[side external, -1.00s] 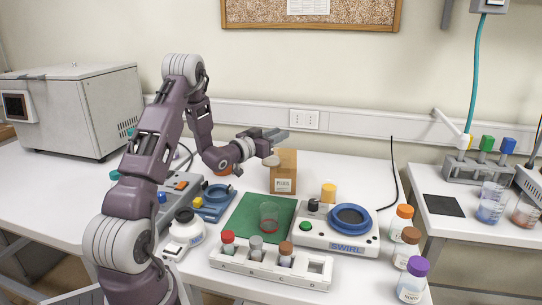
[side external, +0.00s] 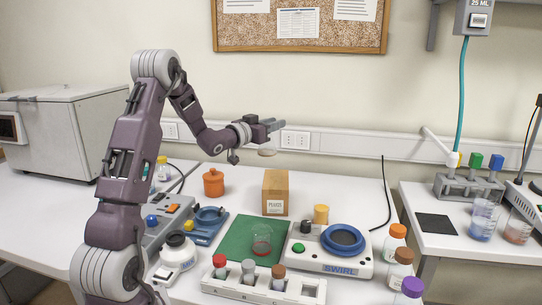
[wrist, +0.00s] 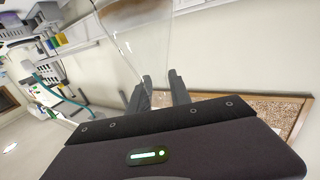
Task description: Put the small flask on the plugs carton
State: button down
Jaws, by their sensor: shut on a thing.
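My gripper (side external: 272,125) is shut on the small flask and holds it in the air above and slightly behind or over the plugs carton; the exact depth is unclear. In the side view the clear flask is hard to make out, but its tan contents (side external: 267,152) show below the fingers. In the wrist view the glass flask (wrist: 137,45) with brownish liquid spreads out beyond my fingertips (wrist: 160,92). The plugs carton (side external: 275,192), a brown box with a white label, stands upright on the white bench. The flask and carton are apart.
An orange pot (side external: 213,183) stands left, a yellow-orange cylinder (side external: 321,214) right of the carton.

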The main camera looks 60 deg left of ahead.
jog(key=w+f, duration=0.1)
jog(key=f, duration=0.2)
jog(key=w+a+f, duration=0.1)
jog(key=f, duration=0.2)
jog(key=w+f, duration=0.2)
jog(key=f, duration=0.1)
jog(key=shift+w+a+f, duration=0.1)
jog(key=shift+a+f, duration=0.05)
jog(key=shift+f, duration=0.15)
jog(key=shift+f, duration=0.15)
jog(key=c, duration=1.2)
grip_release()
